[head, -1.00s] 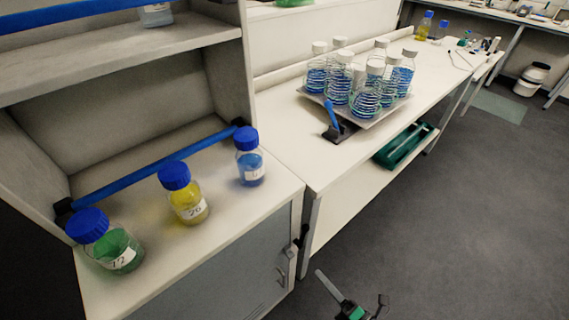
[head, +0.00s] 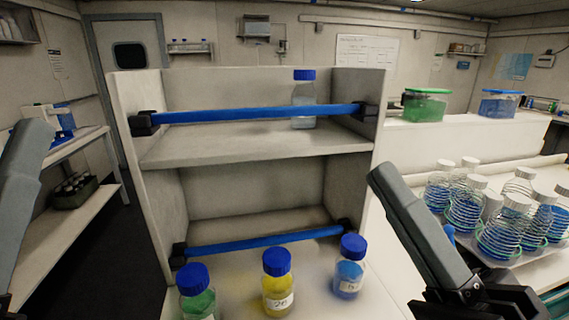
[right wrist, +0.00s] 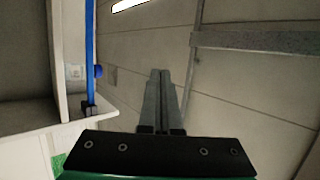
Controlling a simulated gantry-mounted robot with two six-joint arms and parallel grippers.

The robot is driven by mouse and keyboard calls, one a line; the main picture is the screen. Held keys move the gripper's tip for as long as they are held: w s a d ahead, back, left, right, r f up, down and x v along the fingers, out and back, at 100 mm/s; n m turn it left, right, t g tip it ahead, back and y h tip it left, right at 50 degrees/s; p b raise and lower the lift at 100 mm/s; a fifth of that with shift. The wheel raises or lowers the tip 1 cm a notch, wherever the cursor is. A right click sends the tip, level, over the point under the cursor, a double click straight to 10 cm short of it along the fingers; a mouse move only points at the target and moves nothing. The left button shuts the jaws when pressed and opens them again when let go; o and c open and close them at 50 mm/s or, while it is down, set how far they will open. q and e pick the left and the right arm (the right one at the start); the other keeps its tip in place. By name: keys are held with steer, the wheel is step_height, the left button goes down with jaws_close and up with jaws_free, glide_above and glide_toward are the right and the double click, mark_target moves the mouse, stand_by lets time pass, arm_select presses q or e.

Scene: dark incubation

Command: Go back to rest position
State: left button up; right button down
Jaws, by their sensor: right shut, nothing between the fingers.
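My right gripper (head: 383,178) points up and to the left in the lower right of the head view, in front of the bench beside the shelf unit. Its fingers are shut with nothing between them. In the right wrist view the closed fingers (right wrist: 161,78) point at bare wall and ceiling panels. A grey part of my left gripper (head: 36,135) shows at the left edge of the head view. The rest of it is cut off, so its opening cannot be told.
A shelf unit (head: 120,100) with blue bars stands ahead. Green (head: 197,303), yellow (head: 278,293) and blue (head: 348,278) bottles stand at its front. A clear bottle (head: 303,110) is on its upper shelf. Several coil-wrapped bottles (head: 500,237) stand close right of my right gripper.

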steer(key=s+d+r+n+t+h, duration=0.25)
steer(key=d+n+h, duration=0.2)
steer(key=h, duration=0.25)
steer(key=s+d+r+n+t+h, duration=0.25)
steer(key=d+t+h, duration=0.2)
steer(key=h, duration=0.25)
step_height(320, 180, up, 21)
steer(key=w+n+y+p, duration=0.1)
steer(key=n+p, duration=0.1)
steer(key=p, duration=2)
step_height(320, 180, down, 55)
steer(key=b, duration=5.5)
steer(key=shift+g+b, duration=0.35)
steer(key=shift+g, duration=0.05)
